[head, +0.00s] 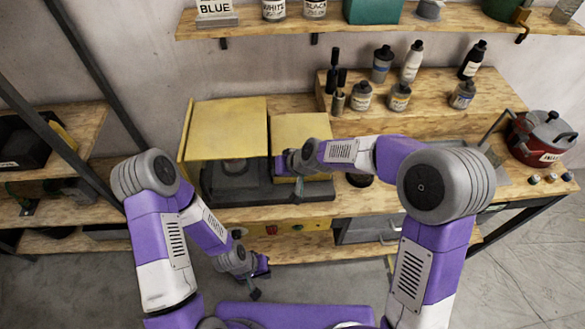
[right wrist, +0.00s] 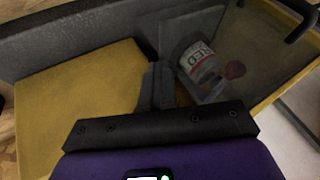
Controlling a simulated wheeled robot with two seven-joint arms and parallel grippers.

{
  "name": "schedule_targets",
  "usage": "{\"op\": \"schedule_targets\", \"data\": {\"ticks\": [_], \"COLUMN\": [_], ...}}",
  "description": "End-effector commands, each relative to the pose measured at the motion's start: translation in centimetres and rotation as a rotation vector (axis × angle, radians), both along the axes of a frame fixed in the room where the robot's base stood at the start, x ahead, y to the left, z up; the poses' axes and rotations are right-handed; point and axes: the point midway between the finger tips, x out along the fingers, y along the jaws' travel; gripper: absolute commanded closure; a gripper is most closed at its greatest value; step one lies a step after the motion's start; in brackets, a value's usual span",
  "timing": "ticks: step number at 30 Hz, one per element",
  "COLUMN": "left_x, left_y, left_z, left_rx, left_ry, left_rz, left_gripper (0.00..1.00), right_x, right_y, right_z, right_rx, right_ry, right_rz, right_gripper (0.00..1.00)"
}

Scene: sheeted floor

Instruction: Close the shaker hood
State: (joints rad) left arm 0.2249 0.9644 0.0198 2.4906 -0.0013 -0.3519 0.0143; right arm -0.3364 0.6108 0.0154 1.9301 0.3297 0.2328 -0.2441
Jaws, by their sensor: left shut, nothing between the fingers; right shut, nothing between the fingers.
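The shaker (head: 265,190) is a dark grey and yellow machine on the wooden bench. Its yellow hood (head: 228,125) appears raised at the left of the machine, over a dark base. A yellow box-like part (head: 297,128) stands to its right. My right gripper (head: 283,163) is at the front of this right part, shut and empty; whether it touches is unclear. In the right wrist view its fingertips (right wrist: 156,78) are near a yellow surface (right wrist: 85,95) and a can labelled RED (right wrist: 203,68), apparently inside the machine. My left gripper (head: 257,280) is low in front of the bench, shut and empty.
A stepped wooden shelf (head: 440,110) with several bottles stands right of the shaker. A red pot (head: 541,138) is at the bench's right end. A wall shelf (head: 380,24) runs above. A shelf rack with dark posts (head: 60,140) stands at left.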

Motion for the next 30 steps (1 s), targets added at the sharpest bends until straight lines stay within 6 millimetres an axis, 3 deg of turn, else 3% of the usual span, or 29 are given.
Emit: {"op": "schedule_targets", "data": {"ticks": [17, 24, 30], "left_x": [0.0, 0.0, 0.0], "left_y": [0.0, 0.0, 0.0], "left_z": [-0.2, -2.3, -1.7], "left_rx": [0.0, 0.0, 0.0], "left_ry": [0.0, 0.0, 0.0], "left_rz": [0.0, 0.0, 0.0], "left_gripper": [1.0, 1.0, 1.0], "right_x": [-0.1, 0.3, -1.1], "right_y": [0.4, -3.3, -5.6], "right_z": [-0.1, -0.4, 3.8], "right_rx": [0.004, 0.003, 0.002], "right_ry": [-0.001, -0.004, -0.008], "right_rz": [0.005, 0.004, 0.008], "right_gripper": [1.0, 1.0, 1.0]}}
